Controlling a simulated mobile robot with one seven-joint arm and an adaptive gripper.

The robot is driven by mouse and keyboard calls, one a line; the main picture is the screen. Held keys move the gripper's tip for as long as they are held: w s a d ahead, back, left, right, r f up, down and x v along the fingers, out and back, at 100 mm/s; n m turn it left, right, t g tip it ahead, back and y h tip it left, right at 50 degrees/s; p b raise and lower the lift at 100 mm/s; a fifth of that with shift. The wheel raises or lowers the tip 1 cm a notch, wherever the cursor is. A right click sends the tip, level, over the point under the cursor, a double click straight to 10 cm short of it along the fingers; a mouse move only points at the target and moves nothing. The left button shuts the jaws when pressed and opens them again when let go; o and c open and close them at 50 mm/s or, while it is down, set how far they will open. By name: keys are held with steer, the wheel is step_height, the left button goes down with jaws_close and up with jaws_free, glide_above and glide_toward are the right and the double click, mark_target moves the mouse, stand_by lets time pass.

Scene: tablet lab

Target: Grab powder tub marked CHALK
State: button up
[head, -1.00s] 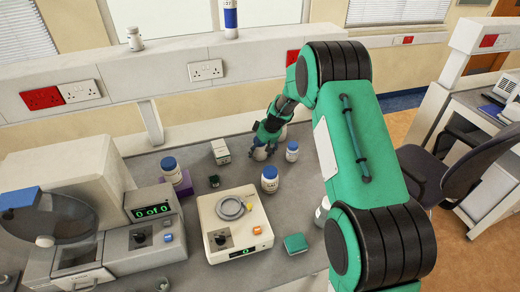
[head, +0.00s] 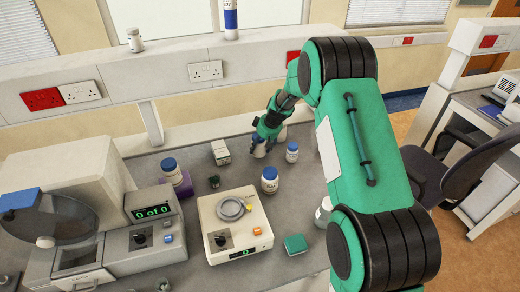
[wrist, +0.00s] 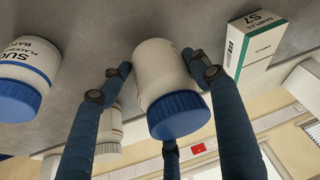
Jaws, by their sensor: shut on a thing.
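My gripper (head: 262,146) is at the back of the bench in the head view. In the wrist view, which looks inverted, its fingers (wrist: 163,78) are shut around a white tub (wrist: 158,66) with a blue lid (wrist: 180,115). No marking shows on the side of this tub facing the wrist camera, so I cannot tell whether it says CHALK. In the head view the fingers mostly hide the held tub, and I cannot tell whether it touches the bench. A similar tub (wrist: 28,68) with a partly visible label starting "SUC" stands apart at the left of the wrist view.
A small carton (head: 221,152) stands to the left. A balance (head: 212,239) and a teal box (head: 295,244) are nearer the front.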

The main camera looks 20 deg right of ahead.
step_height(320, 180, up, 7)
steer(key=shift+r, duration=0.15)
stand_by(0.5)
steer(key=shift+a+p, duration=0.1)
steer(key=shift+p, duration=0.2)
